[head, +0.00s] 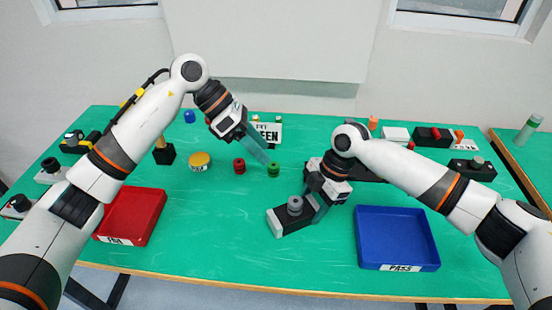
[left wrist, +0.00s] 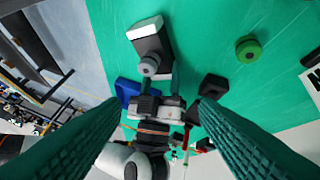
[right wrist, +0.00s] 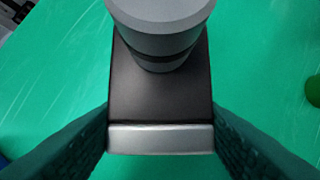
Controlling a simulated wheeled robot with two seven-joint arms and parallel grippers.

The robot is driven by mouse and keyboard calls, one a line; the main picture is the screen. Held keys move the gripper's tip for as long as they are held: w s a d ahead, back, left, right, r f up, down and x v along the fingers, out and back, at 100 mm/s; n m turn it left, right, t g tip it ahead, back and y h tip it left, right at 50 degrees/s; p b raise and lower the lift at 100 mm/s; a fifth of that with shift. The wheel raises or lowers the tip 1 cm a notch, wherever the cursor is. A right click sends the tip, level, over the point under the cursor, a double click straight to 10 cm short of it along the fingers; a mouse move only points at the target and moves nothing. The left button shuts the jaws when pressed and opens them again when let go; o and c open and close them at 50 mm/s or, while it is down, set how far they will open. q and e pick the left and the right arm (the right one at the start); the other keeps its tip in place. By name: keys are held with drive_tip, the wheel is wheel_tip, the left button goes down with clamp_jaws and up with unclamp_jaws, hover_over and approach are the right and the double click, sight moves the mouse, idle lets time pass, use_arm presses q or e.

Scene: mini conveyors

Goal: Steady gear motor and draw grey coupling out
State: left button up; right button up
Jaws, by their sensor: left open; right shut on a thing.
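The gear motor (head: 284,222), a dark block with a light end plate, sits on the green table. The grey coupling (head: 295,203), a round stepped piece, stands on top of it; both also show in the left wrist view, motor (left wrist: 148,41) and coupling (left wrist: 149,67). My right gripper (head: 318,208) is shut on the motor body; in the right wrist view its fingers flank the block (right wrist: 160,92) below the coupling (right wrist: 160,22). My left gripper (head: 263,153) is open and empty, up and left of the motor, near a green coupling (head: 273,170).
A red coupling (head: 239,166) and a yellow round piece (head: 199,160) stand left of the green one. A red tray (head: 151,196) is at left, a blue tray (head: 397,209) at right. Several parts line the back right. The table is clear left of the motor.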

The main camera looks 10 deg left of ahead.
sight(296, 201)
drive_tip(key=shift+s+f, duration=0.2)
drive_tip(key=shift+f, duration=0.15)
use_arm(q)
drive_tip(key=s+d+f+m+y, duration=0.1)
drive_tip(key=d+f+m, duration=0.1)
drive_tip(key=f, duration=0.2)
drive_tip(key=s+d+f+m+y, duration=0.1)
drive_tip(key=s+d+f+m, duration=0.1)
drive_tip(key=d+f, duration=0.1)
drive_tip(key=s+d+f+m+y, duration=0.1)
drive_tip(key=d+f+m, duration=0.1)
drive_tip(key=d+f, duration=0.1)
drive_tip(key=shift+s+d+f+y, duration=0.15)
drive_tip(key=shift+f+y, duration=0.05)
drive_tip(key=shift+f, duration=0.25)
drive_tip(key=shift+s+d+f+y, duration=0.1)
drive_tip(key=shift+s+f+y, duration=0.1)
drive_tip(key=shift+f, duration=0.25)
drive_tip(key=c, duration=1)
drive_tip(key=shift+c, duration=0.2)
drive_tip(key=shift+w+r, duration=0.1)
drive_tip(key=shift+r, duration=0.15)
drive_tip(key=shift+r, duration=2.35)
